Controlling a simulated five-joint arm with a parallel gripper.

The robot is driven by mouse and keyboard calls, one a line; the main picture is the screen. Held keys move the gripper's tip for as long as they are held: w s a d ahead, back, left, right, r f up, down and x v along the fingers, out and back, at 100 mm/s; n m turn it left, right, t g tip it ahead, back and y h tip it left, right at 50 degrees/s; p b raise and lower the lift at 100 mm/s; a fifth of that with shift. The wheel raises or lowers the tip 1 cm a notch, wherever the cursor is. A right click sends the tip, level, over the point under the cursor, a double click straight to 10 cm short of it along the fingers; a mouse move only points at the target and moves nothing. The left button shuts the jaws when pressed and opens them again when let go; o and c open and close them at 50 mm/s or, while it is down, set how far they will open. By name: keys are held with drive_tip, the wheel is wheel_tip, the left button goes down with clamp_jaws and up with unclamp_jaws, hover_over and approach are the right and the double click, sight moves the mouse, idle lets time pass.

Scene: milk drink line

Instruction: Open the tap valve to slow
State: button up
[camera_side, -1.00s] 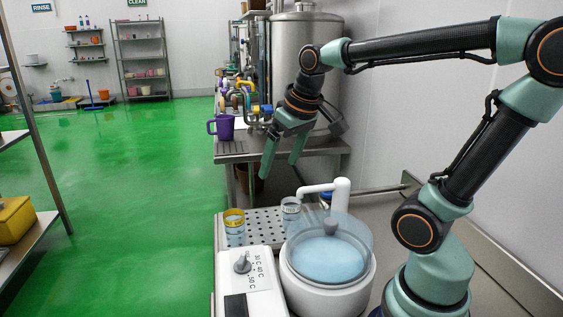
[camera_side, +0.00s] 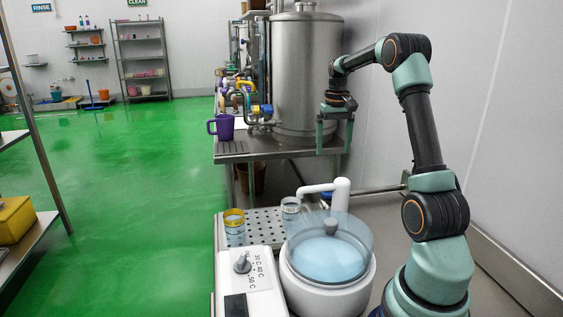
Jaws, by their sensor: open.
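A large steel tank (camera_side: 305,70) stands on the back steel table. A purple jug (camera_side: 222,127) stands on the table just left of the pipework. My gripper (camera_side: 334,150) is open and empty, fingers pointing down, in front of the tank's lower right side. It is to the right of the valve parts and apart from them.
In front stands a white bath (camera_side: 330,297) with a clear lid and a white spout (camera_side: 341,190). A control box (camera_side: 245,285) with a knob is beside it. Two glasses (camera_side: 234,228) (camera_side: 290,212) stand on a perforated tray (camera_side: 262,222). The wall is close on the right.

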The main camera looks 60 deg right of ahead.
wheel_tip(320, 180, down, 12)
drive_tip(key=shift+r, duration=0.25)
idle(0.3)
drive_tip(key=c, duration=1.4)
drive_tip(key=shift+n, duration=0.4)
drive_tip(key=shift+w+a+r+n, duration=0.1)
drive_tip(key=shift+a+n, duration=0.05)
drive_tip(key=shift+n, duration=2.25)
drive_tip(key=o, duration=1.4)
